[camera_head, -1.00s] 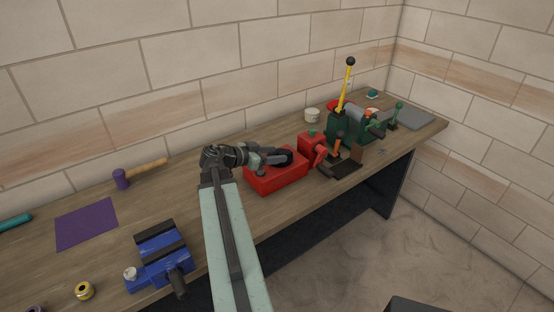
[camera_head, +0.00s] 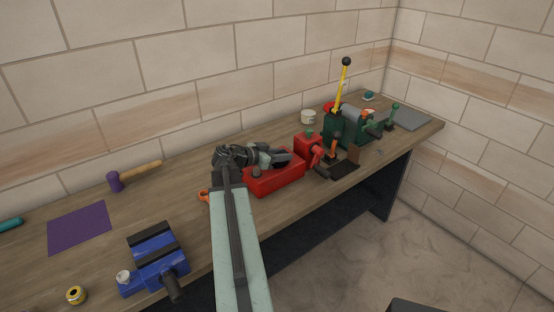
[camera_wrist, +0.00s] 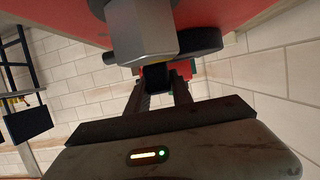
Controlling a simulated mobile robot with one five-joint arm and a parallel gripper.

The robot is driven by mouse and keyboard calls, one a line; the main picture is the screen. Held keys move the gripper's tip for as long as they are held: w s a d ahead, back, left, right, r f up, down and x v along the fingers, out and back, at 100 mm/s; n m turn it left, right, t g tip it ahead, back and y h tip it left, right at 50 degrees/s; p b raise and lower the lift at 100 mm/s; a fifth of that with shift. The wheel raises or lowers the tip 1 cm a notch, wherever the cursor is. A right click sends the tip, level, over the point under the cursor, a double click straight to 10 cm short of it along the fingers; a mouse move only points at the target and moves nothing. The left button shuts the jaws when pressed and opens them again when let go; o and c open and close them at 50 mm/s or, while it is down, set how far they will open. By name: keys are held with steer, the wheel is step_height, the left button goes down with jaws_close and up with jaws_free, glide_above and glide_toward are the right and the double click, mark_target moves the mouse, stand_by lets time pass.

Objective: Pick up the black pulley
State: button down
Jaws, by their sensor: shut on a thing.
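My gripper (camera_head: 282,156) is over the red box (camera_head: 278,182) on the workbench. In the wrist view, my two fingers (camera_wrist: 160,80) are closed on a black piece (camera_wrist: 156,76), which I take to be the black pulley. Its full outline is hidden by a grey faceted part in front. A black wheel (camera_wrist: 203,42) shows just beyond, close to the red surface (camera_wrist: 225,12). I cannot tell whether that wheel and the held piece are one thing, or whether the held piece is clear of the box.
Right of the red box stand a red machine (camera_head: 308,148) and a green press with a yellow lever (camera_head: 342,88). A blue vise (camera_head: 157,262), purple mat (camera_head: 78,228) and mallet (camera_head: 116,181) lie at left. An orange-handled item (camera_head: 203,195) lies beside my arm.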

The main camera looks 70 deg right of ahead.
steer(key=shift+r, duration=0.1)
step_height(320, 180, up, 10)
steer(key=p, duration=1)
